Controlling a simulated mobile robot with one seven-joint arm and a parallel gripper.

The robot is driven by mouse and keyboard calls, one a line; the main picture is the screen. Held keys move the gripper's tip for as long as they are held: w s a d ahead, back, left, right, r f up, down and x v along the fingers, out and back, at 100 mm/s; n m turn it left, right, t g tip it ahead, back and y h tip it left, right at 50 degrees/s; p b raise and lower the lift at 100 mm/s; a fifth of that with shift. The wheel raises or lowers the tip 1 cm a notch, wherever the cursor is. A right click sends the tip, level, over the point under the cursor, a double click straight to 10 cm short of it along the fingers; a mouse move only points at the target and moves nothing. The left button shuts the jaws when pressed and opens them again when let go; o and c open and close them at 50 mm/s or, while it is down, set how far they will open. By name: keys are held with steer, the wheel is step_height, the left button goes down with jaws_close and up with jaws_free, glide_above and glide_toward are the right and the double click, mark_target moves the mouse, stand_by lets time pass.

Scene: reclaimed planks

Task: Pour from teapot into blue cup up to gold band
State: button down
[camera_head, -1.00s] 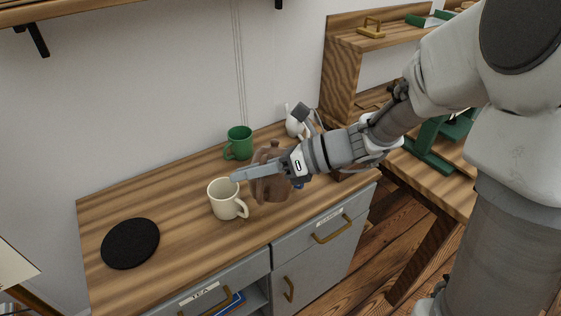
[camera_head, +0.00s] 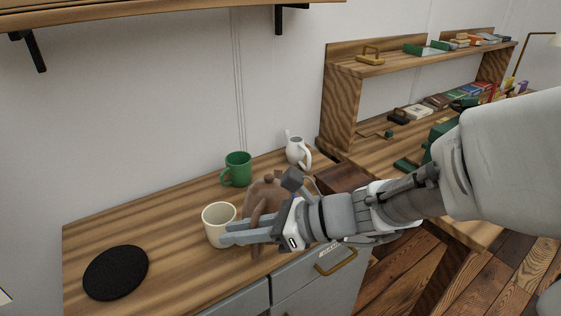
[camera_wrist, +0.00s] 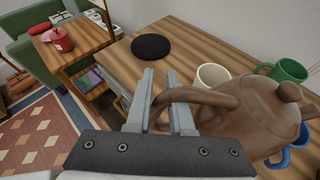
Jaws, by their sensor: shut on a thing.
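The brown teapot (camera_head: 262,188) is behind and above my gripper (camera_head: 226,233) in the head view, its lower part partly hidden. In the wrist view the teapot (camera_wrist: 262,117) fills the right side. My gripper (camera_wrist: 160,82) is shut on its looped handle, which passes between the two fingers. I cannot tell whether the teapot's base touches the counter. The blue cup (camera_wrist: 296,152) shows only in part at the wrist view's lower right, beyond the teapot.
A cream mug (camera_head: 216,214) stands close by the fingertips. A green mug (camera_head: 237,165) and a white pitcher (camera_head: 297,150) stand behind the teapot. A black round mat (camera_head: 116,272) lies at the left on the wooden counter (camera_head: 170,220), with bare wood around it.

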steer(key=shift+s+a+f+n+t+b, duration=0.2)
steer(key=shift+s+f+n+b, duration=0.35)
steer(key=shift+b, duration=0.65)
steer(key=shift+s+a+f+n+t+b, duration=0.15)
steer(key=shift+s+f+n+b, duration=0.4)
steer(key=shift+b, duration=0.65)
